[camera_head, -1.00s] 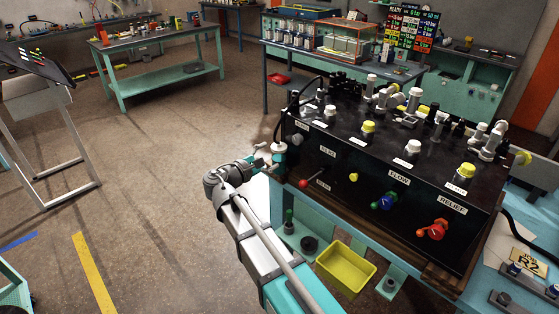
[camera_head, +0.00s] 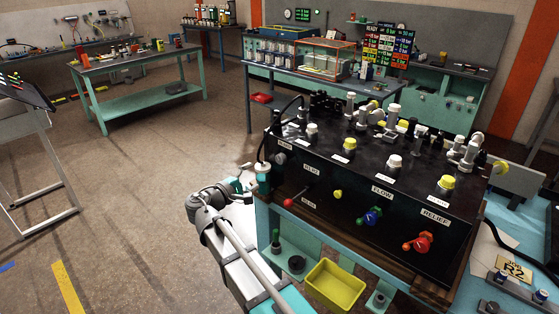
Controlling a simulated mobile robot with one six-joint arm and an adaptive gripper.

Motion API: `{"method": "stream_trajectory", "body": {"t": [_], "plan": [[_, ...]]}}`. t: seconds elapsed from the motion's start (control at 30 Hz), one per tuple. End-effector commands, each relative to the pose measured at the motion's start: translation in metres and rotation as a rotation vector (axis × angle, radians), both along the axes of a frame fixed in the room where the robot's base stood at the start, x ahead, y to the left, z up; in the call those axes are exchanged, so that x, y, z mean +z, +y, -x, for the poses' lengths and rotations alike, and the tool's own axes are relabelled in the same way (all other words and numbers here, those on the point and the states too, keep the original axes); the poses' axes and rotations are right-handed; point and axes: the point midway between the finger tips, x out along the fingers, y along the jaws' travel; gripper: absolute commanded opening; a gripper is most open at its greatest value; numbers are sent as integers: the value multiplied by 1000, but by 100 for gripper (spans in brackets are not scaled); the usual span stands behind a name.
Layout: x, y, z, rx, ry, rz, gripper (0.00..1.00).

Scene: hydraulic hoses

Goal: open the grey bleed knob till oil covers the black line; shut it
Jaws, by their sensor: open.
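My gripper (camera_head: 254,182) is at the left end of the black hydraulic box (camera_head: 345,208), with its jaws open. It is close to a small pale cylindrical fitting (camera_head: 263,172) on the box's left corner. I cannot tell whether they touch. A small greyish round knob (camera_head: 281,158) shows dimly on the dark front panel, right of the gripper. It may be the grey bleed knob, but the labels there are too small to read surely. No oil level or black line can be made out.
The panel carries a red-tipped lever (camera_head: 289,202), a yellow knob (camera_head: 338,194), a blue knob (camera_head: 370,217) and a red handle (camera_head: 419,242). A yellow bin (camera_head: 335,286) sits below the box. Capped fittings crowd its top. Open floor (camera_head: 150,200) lies to the left.

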Motion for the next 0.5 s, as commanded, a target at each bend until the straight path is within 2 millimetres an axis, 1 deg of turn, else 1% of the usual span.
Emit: {"method": "stream_trajectory", "body": {"t": [0.5], "plan": [[1, 4, 4, 0, -444, -569, 87]]}}
